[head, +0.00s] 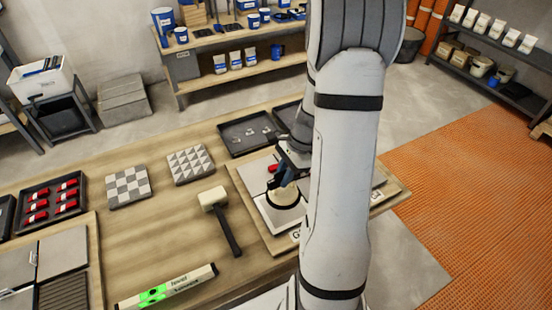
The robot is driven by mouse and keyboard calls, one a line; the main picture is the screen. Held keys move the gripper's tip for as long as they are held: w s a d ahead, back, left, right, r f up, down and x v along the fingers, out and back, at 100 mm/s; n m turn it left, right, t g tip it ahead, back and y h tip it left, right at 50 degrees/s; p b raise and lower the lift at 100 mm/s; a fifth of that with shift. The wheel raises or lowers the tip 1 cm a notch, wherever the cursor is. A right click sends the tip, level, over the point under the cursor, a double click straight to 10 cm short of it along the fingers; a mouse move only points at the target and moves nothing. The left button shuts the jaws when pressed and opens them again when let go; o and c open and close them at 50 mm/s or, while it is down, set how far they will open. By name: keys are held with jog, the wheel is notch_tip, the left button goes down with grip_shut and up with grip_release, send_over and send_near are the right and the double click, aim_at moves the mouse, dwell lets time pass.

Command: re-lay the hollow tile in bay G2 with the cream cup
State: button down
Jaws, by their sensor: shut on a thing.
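My gripper (284,181) is at the right-hand board (240,195), partly hidden behind my arm. It is shut on what looks like the cream cup (284,199), whose pale round body shows just below the jaws. The cup is over a tile (275,217) with a light edge on that board. I cannot tell whether the cup touches the tile or is slightly above it. A label starting with "G" (295,236) shows at the board's front edge; the rest is hidden by my arm, so the bay number cannot be read.
A mallet (213,197) lies left of the board. A lit green level (168,289) lies at the front. A tray of red clips (50,203), two patterned tiles (127,187) (190,166) and a dark tray (247,134) with small pieces share the table. Bare wood shows between them.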

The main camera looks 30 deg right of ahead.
jog(key=shift+d, duration=0.15)
jog(key=shift+f+b, duration=0.45)
notch_tip(320, 180, down, 6)
jog(key=b, duration=0.4)
jog(key=shift+r, duration=0.25)
jog(key=shift+f+b, duration=0.15)
jog(key=shift+b, duration=0.15)
jog(key=c, duration=1.2)
grip_release()
